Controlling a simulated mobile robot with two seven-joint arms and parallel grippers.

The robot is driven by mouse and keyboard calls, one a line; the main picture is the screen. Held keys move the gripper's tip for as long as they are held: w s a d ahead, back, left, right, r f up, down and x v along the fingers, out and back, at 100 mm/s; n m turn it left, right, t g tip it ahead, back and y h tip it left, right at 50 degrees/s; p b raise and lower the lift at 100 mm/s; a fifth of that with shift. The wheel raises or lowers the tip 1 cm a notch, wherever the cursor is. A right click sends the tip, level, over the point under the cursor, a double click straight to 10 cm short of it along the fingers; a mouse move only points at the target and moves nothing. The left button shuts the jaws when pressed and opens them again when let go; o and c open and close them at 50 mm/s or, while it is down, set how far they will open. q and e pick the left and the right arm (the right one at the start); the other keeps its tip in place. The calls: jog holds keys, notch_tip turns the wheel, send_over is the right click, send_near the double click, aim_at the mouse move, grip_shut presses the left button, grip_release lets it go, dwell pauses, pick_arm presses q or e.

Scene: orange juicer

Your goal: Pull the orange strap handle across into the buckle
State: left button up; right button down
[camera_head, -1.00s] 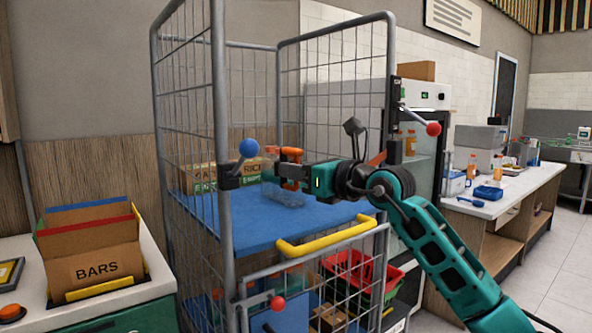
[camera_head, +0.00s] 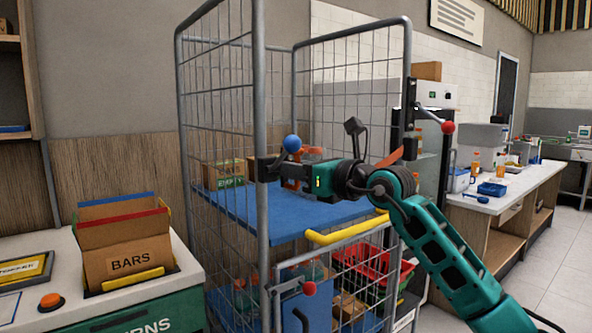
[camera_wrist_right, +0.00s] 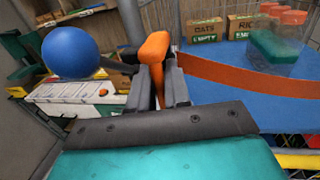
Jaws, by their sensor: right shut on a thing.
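My right gripper (camera_head: 287,170) is shut on the orange strap handle (camera_wrist_right: 153,48), which stands up between its fingers in the right wrist view. The orange strap (camera_wrist_right: 245,76) runs from the handle to the right. In the head view a piece of the strap (camera_head: 390,158) shows at the right post, behind my arm. The dark buckle (camera_head: 266,170), with its blue ball lever (camera_head: 292,143), is on the cage's left front post. The handle is close beside the buckle; I cannot tell whether they touch. The blue ball (camera_wrist_right: 70,52) is left of the handle in the wrist view. My left gripper is not in view.
The wire cage trolley (camera_head: 262,60) has a blue shelf (camera_head: 285,215) and a yellow bar (camera_head: 345,229) at its front. A red-knobbed lever (camera_head: 448,128) is on the right post. A BARS box (camera_head: 130,262) stands on the left counter.

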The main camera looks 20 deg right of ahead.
jog(key=shift+a+f, duration=0.2)
jog(key=shift+a, duration=0.05)
jog(key=c, duration=1.3)
grip_release()
jog(key=shift+s, duration=0.1)
jog(key=shift+o, duration=0.4)
jog(key=shift+r, duration=0.1)
jog(key=shift+d, duration=0.15)
